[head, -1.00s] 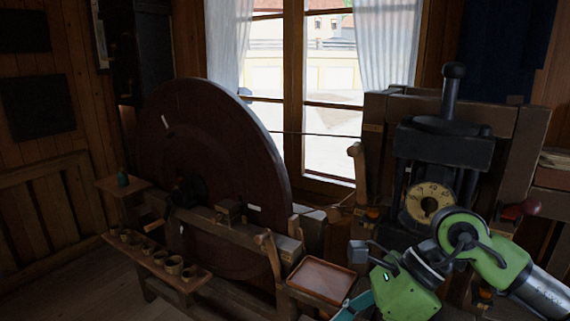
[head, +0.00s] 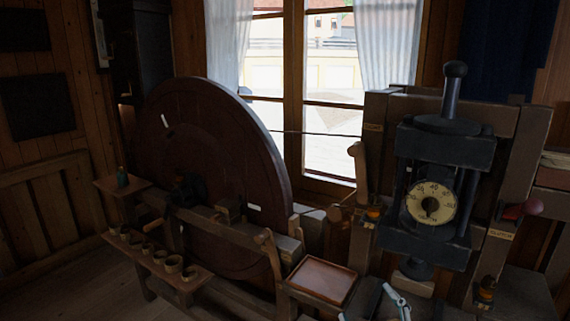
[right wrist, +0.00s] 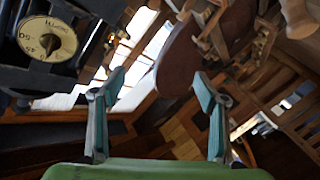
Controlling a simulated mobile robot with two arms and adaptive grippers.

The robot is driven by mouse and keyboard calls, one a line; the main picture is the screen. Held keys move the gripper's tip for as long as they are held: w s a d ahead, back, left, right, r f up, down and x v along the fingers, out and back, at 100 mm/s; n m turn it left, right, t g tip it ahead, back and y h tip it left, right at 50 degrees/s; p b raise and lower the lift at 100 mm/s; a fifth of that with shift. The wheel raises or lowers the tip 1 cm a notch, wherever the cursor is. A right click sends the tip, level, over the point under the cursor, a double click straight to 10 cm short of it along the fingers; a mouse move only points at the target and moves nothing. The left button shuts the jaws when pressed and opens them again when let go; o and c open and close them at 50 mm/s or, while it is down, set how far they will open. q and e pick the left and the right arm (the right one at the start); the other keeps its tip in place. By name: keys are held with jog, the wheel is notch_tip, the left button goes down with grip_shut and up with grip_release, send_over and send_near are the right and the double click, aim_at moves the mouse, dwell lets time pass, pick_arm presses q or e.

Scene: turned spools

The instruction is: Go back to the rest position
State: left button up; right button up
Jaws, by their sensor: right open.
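My right gripper (head: 396,303) shows only as a small pale and teal finger part at the bottom edge of the head view, in front of the press. In the right wrist view my right gripper (right wrist: 158,84) has its two teal fingers wide apart with nothing between them. The view is tilted, and the big wheel (right wrist: 185,55) and the dial (right wrist: 47,38) lie beyond the fingers, apart from them. My left gripper is not in view.
A dark press with a round dial (head: 432,202) stands at right. A large dark wheel (head: 215,140) stands left of the window. An empty brown tray (head: 322,281) sits low in the middle. A shelf (head: 150,262) with several small cups is at lower left.

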jog(key=s+d+f+m+g+h, duration=0.1)
jog(key=s+d+f+m+g, duration=0.15)
jog(key=s+f, duration=0.4)
jog(key=s+d+f+m+g+h, duration=0.15)
jog(key=s+f+g, duration=0.25)
jog(key=f, duration=0.5)
jog(key=s+f+m+g+y, duration=0.1)
jog(key=s+f+g, duration=0.25)
jog(key=s, duration=0.45)
jog(key=s+f+m+g, duration=0.1)
jog(key=s+f+g, duration=0.2)
jog(key=s+f, duration=0.35)
jog(key=s+f+g+b, duration=0.1)
jog(key=s+f+b, duration=0.15)
jog(key=f, duration=1.35)
jog(key=s+f+b, duration=0.1)
jog(key=f+b, duration=0.3)
jog(key=f, duration=1.2)
jog(key=s+d+f+g+b, duration=0.1)
jog(key=s+d+f+b, duration=0.2)
jog(key=s+f, duration=1.3)
notch_tip(320, 180, down, 5)
jog(key=shift+s+r+g+b, duration=0.2)
jog(key=shift+s+g+b, duration=0.1)
jog(key=shift+b, duration=0.75)
